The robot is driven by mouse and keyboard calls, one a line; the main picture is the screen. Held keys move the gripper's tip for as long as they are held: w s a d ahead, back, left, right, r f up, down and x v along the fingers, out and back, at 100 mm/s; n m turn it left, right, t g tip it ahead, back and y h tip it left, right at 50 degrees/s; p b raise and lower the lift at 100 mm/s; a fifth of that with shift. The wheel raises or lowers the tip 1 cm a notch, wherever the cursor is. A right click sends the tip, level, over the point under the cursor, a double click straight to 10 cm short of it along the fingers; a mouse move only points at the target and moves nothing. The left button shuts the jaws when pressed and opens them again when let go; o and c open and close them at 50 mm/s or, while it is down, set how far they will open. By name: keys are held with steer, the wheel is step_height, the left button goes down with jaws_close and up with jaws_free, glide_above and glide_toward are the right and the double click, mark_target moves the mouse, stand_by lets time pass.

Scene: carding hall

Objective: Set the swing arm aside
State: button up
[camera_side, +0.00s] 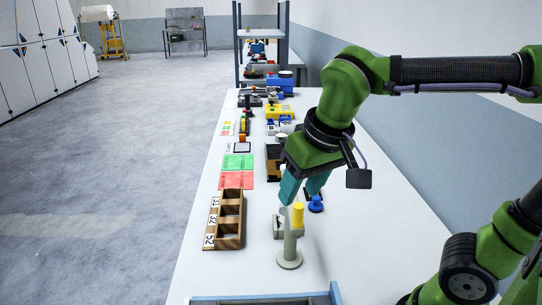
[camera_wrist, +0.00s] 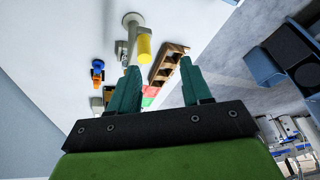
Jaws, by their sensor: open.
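A pale grey post (camera_side: 289,245) with a round base stands on the table, just below my gripper in the side view. A grey part reaches out from its upper end; I take it as the swing arm (camera_side: 279,226). A yellow cylinder (camera_side: 298,214) stands upright by it. In the wrist view the yellow cylinder (camera_wrist: 144,49) and the post's round base (camera_wrist: 132,19) lie beyond my fingertips. My gripper (camera_side: 299,197) is open with teal fingers, above and a little behind the yellow cylinder. The wrist view shows nothing between the fingers (camera_wrist: 160,68).
A wooden tray (camera_side: 229,220) with compartments and number labels stands left of the post. A blue knobbed piece (camera_side: 316,205) stands close right of my fingers. Red (camera_side: 236,180) and green (camera_side: 238,162) mats and several parts lie farther back. A blue-edged tray (camera_side: 265,299) is at the front.

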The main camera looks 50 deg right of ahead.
mark_target(299, 207)
step_height(299, 207, up, 7)
steer(key=s+a+m+g+h, duration=0.1)
steer(key=a+m+h, duration=0.15)
steer(key=m, duration=0.55)
steer(key=shift+g+h, duration=0.3)
steer(key=shift+h, duration=0.05)
steer(key=x, duration=1.6)
steer(key=shift+d+f, duration=0.25)
steer(key=shift+c, duration=0.5)
jaws_close()
